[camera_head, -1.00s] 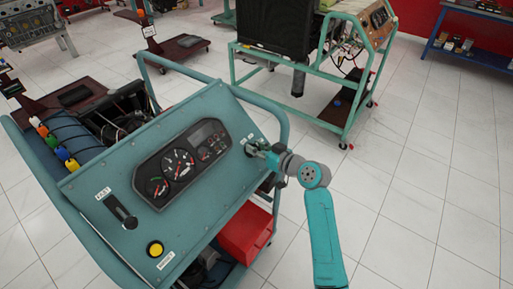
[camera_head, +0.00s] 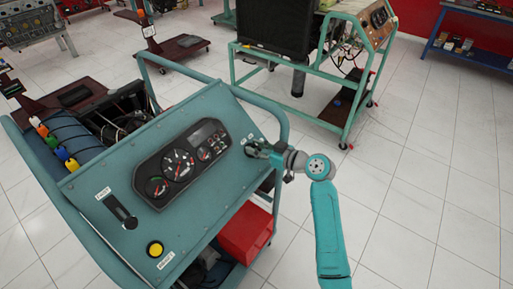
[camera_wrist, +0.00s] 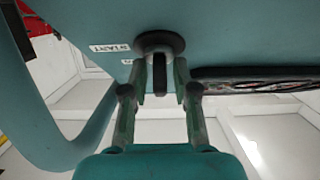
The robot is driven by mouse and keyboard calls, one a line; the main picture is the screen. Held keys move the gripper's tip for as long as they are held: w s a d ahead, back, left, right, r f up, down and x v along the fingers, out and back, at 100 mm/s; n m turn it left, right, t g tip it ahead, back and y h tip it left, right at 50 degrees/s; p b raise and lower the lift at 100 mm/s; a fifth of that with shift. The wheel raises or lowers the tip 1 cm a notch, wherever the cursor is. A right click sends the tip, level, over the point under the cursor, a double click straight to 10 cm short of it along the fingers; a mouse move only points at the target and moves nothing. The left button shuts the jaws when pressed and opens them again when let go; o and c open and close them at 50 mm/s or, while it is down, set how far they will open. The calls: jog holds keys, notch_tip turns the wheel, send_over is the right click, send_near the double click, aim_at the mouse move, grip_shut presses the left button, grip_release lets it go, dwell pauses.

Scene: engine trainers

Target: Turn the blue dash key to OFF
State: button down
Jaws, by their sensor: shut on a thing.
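The teal dash panel (camera_head: 195,200) fills the lower left of the head view, tilted up. Its round key switch (camera_wrist: 160,42) shows in the wrist view, with the dark key (camera_wrist: 159,72) standing out from it. My gripper (camera_wrist: 159,85) is shut on the key, one finger on each side. In the head view my gripper (camera_head: 262,151) is at the panel's right end and hides most of the switch. A white START label (camera_wrist: 110,47) is beside the switch, upside down in the wrist view. I cannot read the OFF mark.
A gauge cluster (camera_head: 181,161) lies left of the switch. A lever (camera_head: 120,211) and a yellow button (camera_head: 155,249) are lower on the panel. A tube frame (camera_head: 283,140) runs close by my gripper. A red box (camera_head: 245,232) is below. Floor to the right is clear.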

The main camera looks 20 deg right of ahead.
jog(key=c, duration=1.2)
grip_release()
jog(key=v, duration=1.2)
jog(key=shift+f, duration=0.1)
jog(key=s+a+f+m+h, duration=0.3)
jog(key=s+f+m+h, duration=0.1)
jog(key=s+f, duration=0.5)
jog(key=s+a+f+m+h, duration=0.2)
jog(key=s+f+m+h, duration=0.2)
jog(key=s+f, duration=0.5)
jog(key=s+r+t, duration=0.1)
jog(key=s+r, duration=0.3)
jog(key=s, duration=0.5)
jog(key=s+a+r, duration=0.1)
jog(key=s+r, duration=0.3)
jog(key=s, duration=0.5)
jog(key=s+r+t+h, duration=0.1)
jog(key=s+r, duration=0.4)
jog(key=s, duration=0.3)
jog(key=shift+s+a+n+t, duration=0.3)
jog(key=shift+s+a, duration=0.1)
